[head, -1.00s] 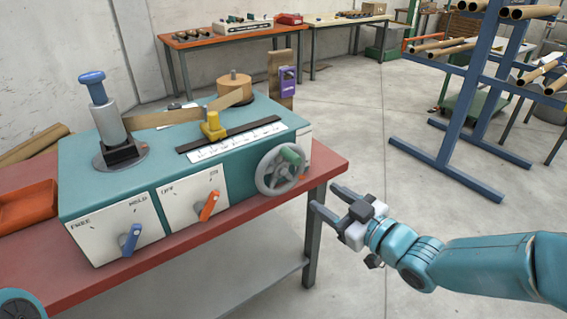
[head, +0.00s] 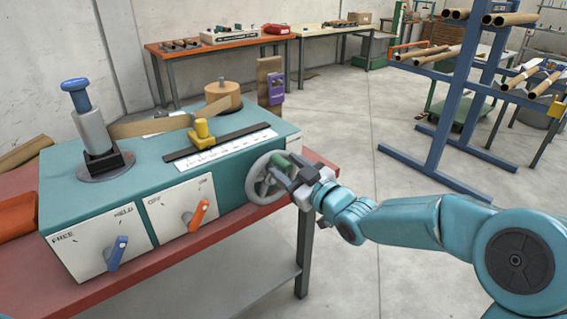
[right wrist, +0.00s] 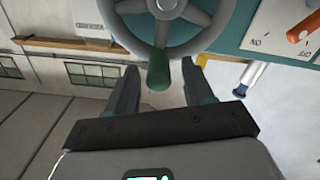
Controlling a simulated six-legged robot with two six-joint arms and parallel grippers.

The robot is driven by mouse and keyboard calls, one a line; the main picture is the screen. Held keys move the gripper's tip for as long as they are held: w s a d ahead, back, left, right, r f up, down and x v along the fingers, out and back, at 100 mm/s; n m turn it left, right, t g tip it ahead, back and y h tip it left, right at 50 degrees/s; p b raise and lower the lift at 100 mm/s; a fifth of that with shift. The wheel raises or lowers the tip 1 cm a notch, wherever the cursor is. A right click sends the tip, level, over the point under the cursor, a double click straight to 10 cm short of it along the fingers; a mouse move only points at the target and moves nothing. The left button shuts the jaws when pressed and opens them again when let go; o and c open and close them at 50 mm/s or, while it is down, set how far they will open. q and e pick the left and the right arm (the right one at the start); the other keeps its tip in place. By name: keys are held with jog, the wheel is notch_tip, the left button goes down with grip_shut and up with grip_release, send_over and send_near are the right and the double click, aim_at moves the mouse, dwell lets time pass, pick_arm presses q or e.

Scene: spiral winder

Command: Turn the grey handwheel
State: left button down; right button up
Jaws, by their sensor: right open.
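The grey handwheel (head: 262,178) is on the right part of the front of the teal winder box (head: 225,165). It has a green handle (head: 279,160). In the right wrist view the wheel (right wrist: 205,40) fills the top, and its green handle (right wrist: 158,70) points toward the camera between the two fingers. My right gripper (head: 287,172) is open at the wheel, its fingers on either side of the handle. I cannot tell whether a finger touches it. The fingers hide part of the wheel's right side in the head view. My left gripper is not in view.
A blue lever (head: 117,252) and an orange lever (head: 196,216) are on the box front left of the wheel. A blue-capped post (head: 88,120) and a yellow slider (head: 202,133) stand on top.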

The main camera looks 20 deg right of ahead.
jog(key=shift+x, duration=0.75)
jog(key=shift+w, duration=0.3)
jog(key=shift+s, duration=0.1)
jog(key=shift+c, duration=0.7)
grip_shut()
